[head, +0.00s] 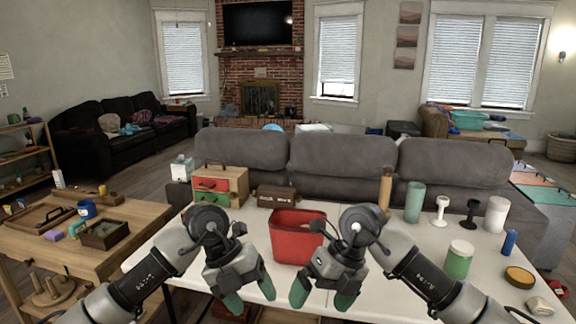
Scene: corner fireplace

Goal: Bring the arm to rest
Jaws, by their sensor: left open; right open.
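My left gripper (251,296) is in the lower middle of the head view, in front of the white table (400,277) or over its near part. Its green-tipped fingers are apart, with nothing between them. My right gripper (322,297) is just to the right, also open and empty, with green fingertips pointing down. A red bin (296,240) stands on the table behind and between the two grippers. The grippers hide parts of its sides. I cannot tell how high the fingertips are above the table.
A small drawer box (232,180) stands at the table's back left. A wooden side table (60,250) with trays is at the left. A grey sofa (340,160) lies behind.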

